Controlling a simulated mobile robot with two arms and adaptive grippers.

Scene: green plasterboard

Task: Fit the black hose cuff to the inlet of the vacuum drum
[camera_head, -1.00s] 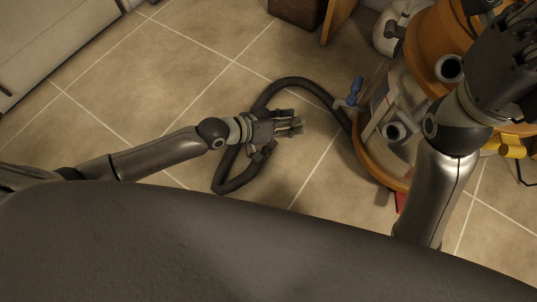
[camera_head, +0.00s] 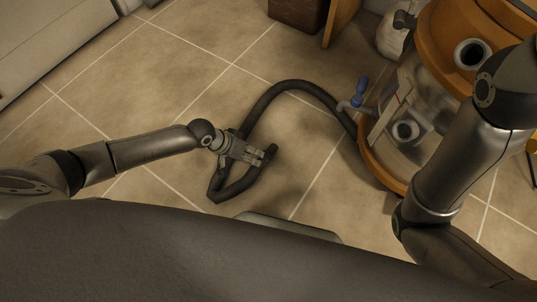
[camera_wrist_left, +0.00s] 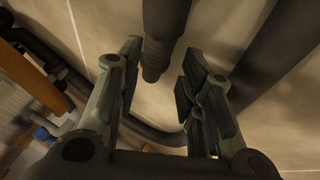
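The black hose (camera_head: 300,86) lies in a loop on the floor. Its free end with the cuff (camera_wrist_left: 155,60) shows between the fingers of my left gripper (camera_wrist_left: 160,72) in the left wrist view. The fingers are spread, with a gap visible on both sides of the cuff. In the head view my left gripper (camera_head: 262,156) is low over the hose's near end. The vacuum drum (camera_head: 410,95) stands at the right, orange with a clear section. It has a low round port (camera_head: 405,131) and a higher one (camera_head: 471,54); I cannot tell which is the inlet. My right gripper is out of view.
A blue-handled valve or clamp (camera_head: 358,92) sticks out at the drum's left side. A white container (camera_head: 391,40) stands behind the drum. A dark brown box (camera_head: 297,13) is at the back. The tiled floor (camera_head: 150,80) at left is clear.

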